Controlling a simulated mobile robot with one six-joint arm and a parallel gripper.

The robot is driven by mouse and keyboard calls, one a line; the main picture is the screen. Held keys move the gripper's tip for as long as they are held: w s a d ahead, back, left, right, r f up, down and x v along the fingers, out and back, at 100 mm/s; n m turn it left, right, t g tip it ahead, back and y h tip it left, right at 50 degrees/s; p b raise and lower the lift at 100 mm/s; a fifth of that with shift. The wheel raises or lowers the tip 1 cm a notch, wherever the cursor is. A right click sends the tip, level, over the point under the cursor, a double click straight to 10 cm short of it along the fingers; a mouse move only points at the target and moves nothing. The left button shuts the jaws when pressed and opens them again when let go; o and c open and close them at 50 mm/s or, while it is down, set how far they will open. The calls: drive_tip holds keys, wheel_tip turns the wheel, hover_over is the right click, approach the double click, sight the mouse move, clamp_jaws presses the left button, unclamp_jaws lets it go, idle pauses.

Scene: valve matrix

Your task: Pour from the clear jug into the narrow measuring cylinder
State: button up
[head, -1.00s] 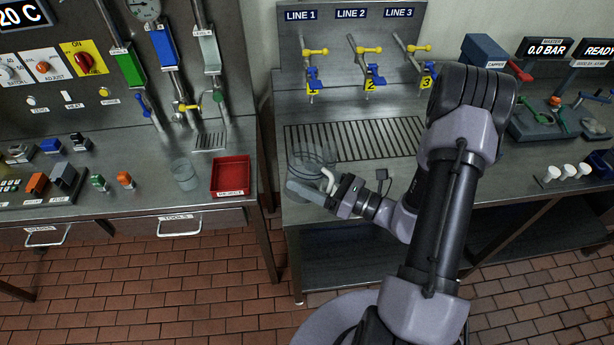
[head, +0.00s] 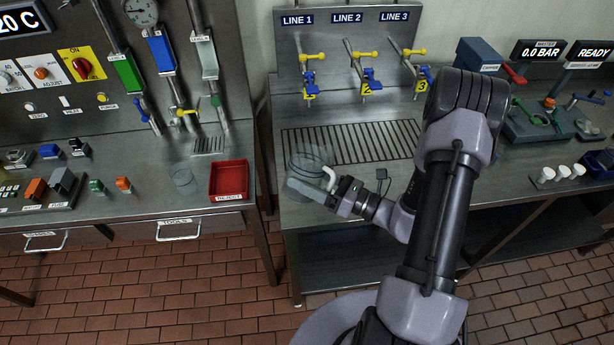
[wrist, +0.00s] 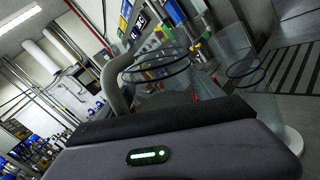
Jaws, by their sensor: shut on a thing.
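The clear jug (head: 306,166) is at the front left of the right bench in the head view. My gripper (head: 312,191) is shut on the jug at this handle. In the wrist view the jug's dark rim (wrist: 157,66) and curved handle (wrist: 111,84) show just beyond the gripper body. A second clear vessel, seemingly the measuring cylinder (wrist: 246,88), stands close beside the jug there, with a pale foot (wrist: 290,140). In the head view the two overlap, and I cannot separate them clearly. The liquid level is not readable.
A slatted drain grate (head: 350,143) lies behind the jug, below several line valves (head: 366,75). A gap separates the benches. The right bench's front edge is close to my gripper.

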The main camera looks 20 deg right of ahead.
drive_tip(key=shift+w+d+r+m+t+p, duration=0.25)
drive_tip(key=shift+d+r+m+p, duration=0.25)
drive_tip(key=shift+m+p, duration=0.3)
drive_tip(key=shift+w+d+r+m+t+p, duration=0.2)
drive_tip(key=shift+d+r+m+p, duration=0.3)
drive_tip(key=shift+m, duration=0.5)
idle(0.6)
drive_tip(key=shift+a+r+m+t+h+p, duration=0.15)
drive_tip(key=shift+r+m+t+h+p, duration=0.1)
drive_tip(key=shift+r+m+p, duration=0.5)
drive_tip(key=shift+a+r+m+t+h+p, duration=0.15)
drive_tip(key=shift+r+m+p, duration=0.25)
drive_tip(key=shift+m+p, duration=0.65)
idle(0.8)
drive_tip(key=shift+w+d+r+m+t+h+p, duration=0.1)
drive_tip(key=shift+r+m+t+h+p, duration=0.1)
drive_tip(key=shift+r+m+p, duration=0.55)
drive_tip(key=shift+s+d+r+m+t+h+p, duration=0.1)
drive_tip(key=shift+r+m+t+p, duration=0.15)
drive_tip(key=shift+m, duration=0.85)
drive_tip(key=shift+w+d+r+m+t+h+p, duration=0.1)
drive_tip(key=shift+r+m+p, duration=0.4)
drive_tip(key=shift+m, duration=0.45)
